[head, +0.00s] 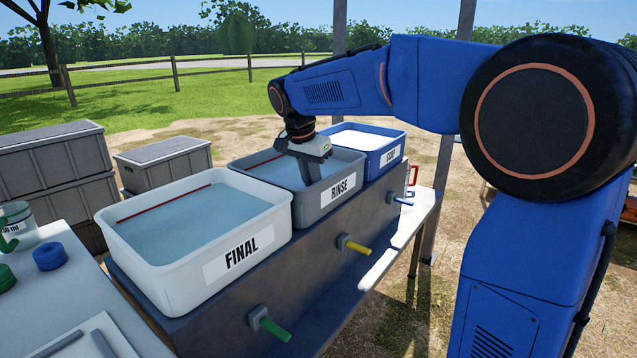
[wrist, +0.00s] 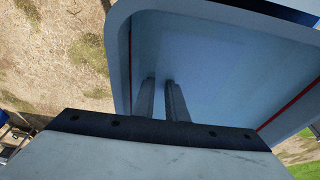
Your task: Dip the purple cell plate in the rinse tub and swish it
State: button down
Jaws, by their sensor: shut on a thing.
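The grey rinse tub (head: 313,203), labelled RINSE, stands between the two other tubs and holds pale blue water. My gripper (head: 314,178) points down into it near the front wall in the head view. In the wrist view, the two fingers (wrist: 160,88) stand close together with a narrow gap and reach down into the water, inside the tub's rim (wrist: 121,62). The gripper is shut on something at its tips. The purple cell plate does not show in either view; the tips and what they hold are hidden.
A white tub labelled FINAL (head: 190,262) stands nearer and a blue tub labelled SOAP (head: 388,160) farther back. Coloured taps, one of them yellow (head: 355,245), stick out of the bench front. Grey crates (head: 165,162) are stacked behind. A blue lid (head: 50,256) lies at left.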

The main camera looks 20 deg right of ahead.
jog(key=shift+w+d, duration=0.95)
jog(key=shift+d, duration=0.4)
jog(key=shift+w+d, duration=1)
jog(key=shift+d, duration=0.3)
jog(key=shift+w+d, duration=0.95)
jog(key=shift+d, duration=0.4)
jog(key=shift+s+a, duration=0.1)
jog(key=shift+s+a, duration=0.75)
jog(key=shift+a, duration=0.25)
jog(key=shift+s+a, duration=0.7)
jog(key=shift+a, duration=0.3)
notch_tip(320, 180, up, 15)
jog(key=shift+f, duration=0.15)
